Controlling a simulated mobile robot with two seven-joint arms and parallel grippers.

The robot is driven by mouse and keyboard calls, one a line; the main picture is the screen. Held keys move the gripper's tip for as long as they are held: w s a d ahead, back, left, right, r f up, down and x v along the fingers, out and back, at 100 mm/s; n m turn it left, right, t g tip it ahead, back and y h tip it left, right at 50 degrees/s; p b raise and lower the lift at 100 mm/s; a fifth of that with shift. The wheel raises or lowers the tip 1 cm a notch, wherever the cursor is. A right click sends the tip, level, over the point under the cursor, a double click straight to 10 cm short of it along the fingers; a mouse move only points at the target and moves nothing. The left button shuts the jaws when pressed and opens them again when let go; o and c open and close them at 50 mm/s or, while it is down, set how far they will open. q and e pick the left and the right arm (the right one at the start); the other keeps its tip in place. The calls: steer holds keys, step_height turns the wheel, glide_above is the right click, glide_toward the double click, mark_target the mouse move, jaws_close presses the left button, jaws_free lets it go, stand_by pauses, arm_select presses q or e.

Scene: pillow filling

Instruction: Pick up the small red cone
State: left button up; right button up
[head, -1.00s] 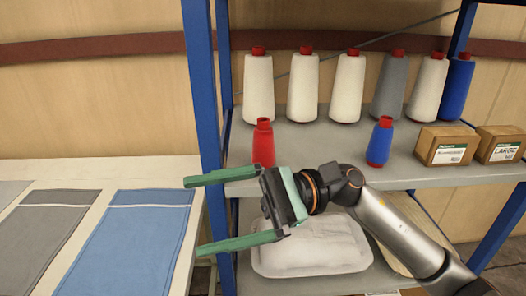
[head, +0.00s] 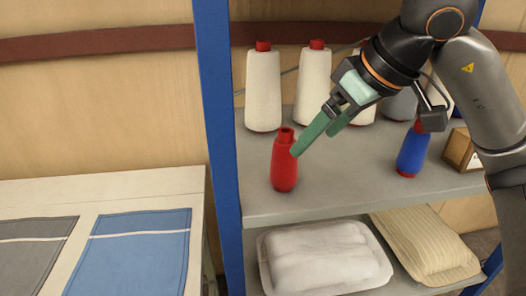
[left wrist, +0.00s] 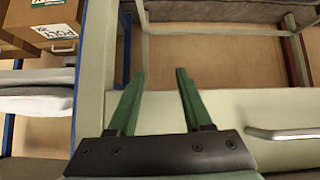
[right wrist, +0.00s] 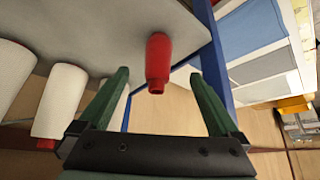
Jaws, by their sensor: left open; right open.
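The small red cone (head: 285,162) stands upright near the left front of the upper shelf, beside the blue post. My right gripper (head: 318,138) is open just to the right of the cone's top, its green fingers angled down to the left. In the right wrist view the red cone (right wrist: 158,62) shows ahead, between the directions of the two open fingers (right wrist: 160,95), with nothing held. My left gripper (left wrist: 158,85) is open and empty in the left wrist view, away from the cone; it is not in the head view.
White cones (head: 263,90) stand in a row at the back of the shelf (head: 345,188). A small blue cone (head: 412,150) and a cardboard box (head: 460,150) are to the right. The blue post (head: 217,130) is close on the left. A white pillow pack (head: 325,258) lies below.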

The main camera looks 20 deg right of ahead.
mark_target(284, 166)
steer(key=x, duration=0.6)
steer(key=shift+w+f, duration=0.25)
steer(key=shift+w, duration=0.05)
steer(key=shift+w+r+x, duration=0.1)
steer(key=shift+w+x, duration=0.1)
steer(key=shift+x, duration=1.25)
steer(key=shift+w+r+x, duration=0.15)
steer(key=shift+x, duration=1.35)
steer(key=shift+r, duration=0.1)
jaws_close()
